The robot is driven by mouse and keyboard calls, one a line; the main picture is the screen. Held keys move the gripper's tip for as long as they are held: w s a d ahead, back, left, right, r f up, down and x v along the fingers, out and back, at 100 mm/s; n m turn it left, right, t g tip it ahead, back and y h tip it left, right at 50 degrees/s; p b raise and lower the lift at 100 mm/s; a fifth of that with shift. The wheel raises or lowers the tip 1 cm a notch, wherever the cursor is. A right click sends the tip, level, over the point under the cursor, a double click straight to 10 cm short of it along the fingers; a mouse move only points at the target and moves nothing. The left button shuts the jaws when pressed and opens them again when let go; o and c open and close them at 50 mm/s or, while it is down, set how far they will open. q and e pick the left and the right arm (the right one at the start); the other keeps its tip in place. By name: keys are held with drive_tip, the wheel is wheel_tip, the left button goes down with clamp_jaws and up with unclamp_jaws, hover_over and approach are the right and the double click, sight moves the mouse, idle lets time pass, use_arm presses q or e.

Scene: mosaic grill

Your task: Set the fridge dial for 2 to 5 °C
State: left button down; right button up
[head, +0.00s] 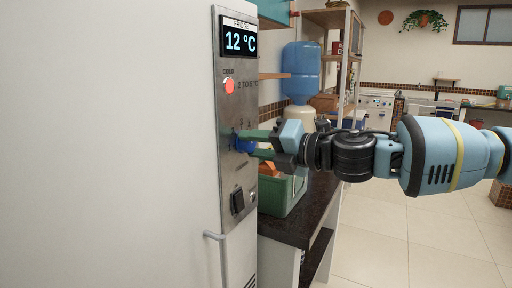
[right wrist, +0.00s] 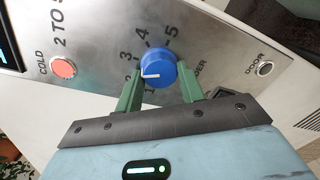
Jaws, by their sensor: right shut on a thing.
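The fridge's steel control panel (head: 232,190) runs down the edge of the white fridge (head: 110,150). Its display (head: 239,40) reads 12 °C. A lamp (head: 230,86) marked COLD and 2 TO 5 °C glows red; it also shows in the right wrist view (right wrist: 63,67). The blue dial (right wrist: 158,68) has a white pointer toward about the 2, with numbers 1 to 5 around it. In the head view the dial (head: 241,147) is partly hidden by my right gripper (head: 248,145). That gripper's green fingers are shut on the dial, one on each side. My left gripper is not in view.
Below the dial are a black switch (head: 237,201) and a round DOOR button (right wrist: 265,69). A handle (head: 214,236) sticks out lower down. Right of the fridge, a dark counter (head: 300,225) holds a green crate (head: 284,195). The floor at the right is clear.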

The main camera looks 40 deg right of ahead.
drive_tip(key=m, duration=0.7)
drive_tip(key=shift+y, duration=0.4)
drive_tip(key=m+b, duration=0.1)
drive_tip(key=m, duration=0.5)
drive_tip(key=shift+d+r+y, duration=0.1)
drive_tip(key=shift+y, duration=0.2)
drive_tip(key=m+b, duration=0.1)
drive_tip(key=m, duration=0.2)
drive_tip(key=shift+w, duration=0.1)
drive_tip(key=m+b, duration=0.1)
drive_tip(key=m, duration=0.3)
drive_tip(key=shift+d+y, duration=0.15)
drive_tip(key=shift+y, duration=0.15)
drive_tip(key=shift+m, duration=0.5)
drive_tip(key=shift+r+b, duration=0.1)
drive_tip(key=shift+b, duration=0.2)
drive_tip(key=o, duration=1)
drive_tip(key=shift+c, duration=0.2)
